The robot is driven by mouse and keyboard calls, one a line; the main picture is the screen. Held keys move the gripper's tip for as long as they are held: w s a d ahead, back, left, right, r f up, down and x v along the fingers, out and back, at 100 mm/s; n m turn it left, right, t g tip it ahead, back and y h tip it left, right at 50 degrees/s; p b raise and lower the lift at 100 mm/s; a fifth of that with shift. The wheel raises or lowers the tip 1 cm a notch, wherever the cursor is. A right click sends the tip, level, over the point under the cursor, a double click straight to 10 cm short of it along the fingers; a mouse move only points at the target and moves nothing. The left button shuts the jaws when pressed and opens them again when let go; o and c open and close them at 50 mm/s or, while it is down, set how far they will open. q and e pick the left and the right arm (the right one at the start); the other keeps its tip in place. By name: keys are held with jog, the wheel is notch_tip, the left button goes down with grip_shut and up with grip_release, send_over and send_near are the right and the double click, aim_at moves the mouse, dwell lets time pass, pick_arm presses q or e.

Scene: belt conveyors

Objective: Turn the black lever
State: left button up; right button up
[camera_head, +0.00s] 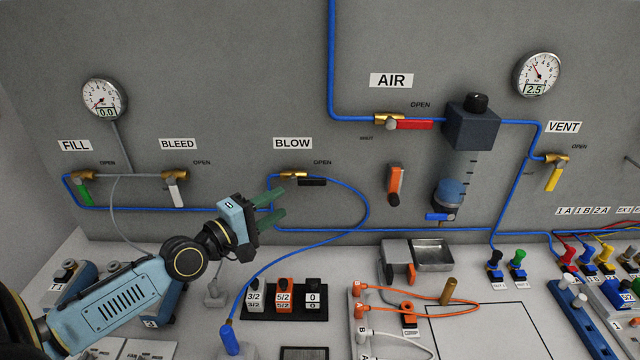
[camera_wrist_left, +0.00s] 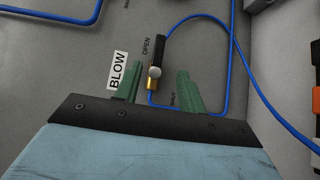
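The black lever (camera_head: 312,182) is on the brass valve (camera_head: 293,175) under the BLOW sign (camera_head: 292,144), on the grey wall. In the head view it points right, below the word OPEN. My left gripper (camera_head: 279,202) is just below and left of the valve, its green fingers apart and empty. In the left wrist view, the black lever (camera_wrist_left: 158,50) and the brass valve (camera_wrist_left: 152,83) show beyond and between the fingertips of the left gripper (camera_wrist_left: 160,82). No contact with the lever is visible. My right gripper does not show in either view.
Blue tubing (camera_head: 365,207) loops right of the valve and runs along the wall. Green (camera_head: 84,191), white (camera_head: 177,194), red (camera_head: 415,125) and yellow (camera_head: 553,178) levers are on other valves. A switch block (camera_head: 285,313) and a blue plug (camera_head: 229,340) stand on the bench below.

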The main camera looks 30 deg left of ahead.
aim_at(315, 183)
pick_arm(q)
jog(key=p+x, duration=0.1)
jog(key=x, duration=1.1)
jog(key=shift+w+d, duration=0.15)
jog(key=shift+d, duration=0.05)
grip_shut()
